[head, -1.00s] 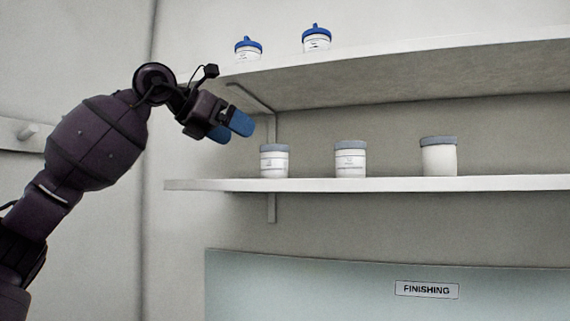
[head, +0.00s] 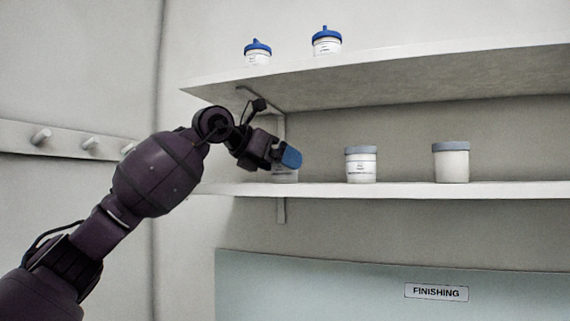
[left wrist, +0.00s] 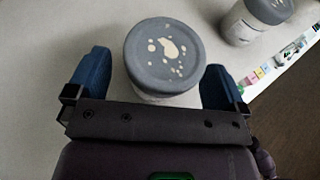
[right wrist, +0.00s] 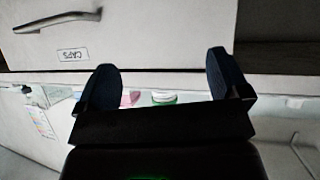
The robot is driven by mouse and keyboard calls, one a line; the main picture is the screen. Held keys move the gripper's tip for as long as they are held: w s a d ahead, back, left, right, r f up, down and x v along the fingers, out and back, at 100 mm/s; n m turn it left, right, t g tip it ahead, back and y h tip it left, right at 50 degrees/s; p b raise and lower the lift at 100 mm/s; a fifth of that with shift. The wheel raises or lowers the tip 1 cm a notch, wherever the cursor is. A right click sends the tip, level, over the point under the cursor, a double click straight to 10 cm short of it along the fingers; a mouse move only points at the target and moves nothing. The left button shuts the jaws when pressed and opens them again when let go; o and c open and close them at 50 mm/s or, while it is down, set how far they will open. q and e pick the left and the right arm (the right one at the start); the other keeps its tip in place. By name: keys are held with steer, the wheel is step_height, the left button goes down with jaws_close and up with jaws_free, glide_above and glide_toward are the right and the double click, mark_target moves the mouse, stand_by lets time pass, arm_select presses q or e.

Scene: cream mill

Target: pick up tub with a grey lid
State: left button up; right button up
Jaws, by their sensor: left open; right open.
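Three white tubs with grey lids stand on the lower shelf. The leftmost tub (head: 285,175) is mostly hidden behind my left gripper (head: 285,155) in the head view. In the left wrist view the grey lid of a tub (left wrist: 164,56), marked with pale splotches, lies between the two blue fingers of my left gripper (left wrist: 160,85), which is open around it. The middle tub (head: 361,164) and the right tub (head: 451,162) stand apart to the right. A neighbouring tub (left wrist: 256,20) shows in the left wrist view. My right gripper (right wrist: 166,82) is open and empty.
An upper shelf (head: 400,75) overhangs the lower shelf (head: 400,190), with a bracket near my left arm. Two blue-lidded tubs (head: 257,51) (head: 327,41) stand on it. A wall rail with pegs (head: 90,143) is at left. A drawer labelled CAPS (right wrist: 60,35) shows in the right wrist view.

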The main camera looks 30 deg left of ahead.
arm_select(q)
steer(key=shift+c, duration=0.8)
steer(key=c, duration=1)
steer(key=shift+c, duration=0.2)
arm_select(e)
steer(key=shift+s+f, duration=0.3)
steer(key=shift+s, duration=0.05)
arm_select(q)
steer(key=shift+r, duration=0.15)
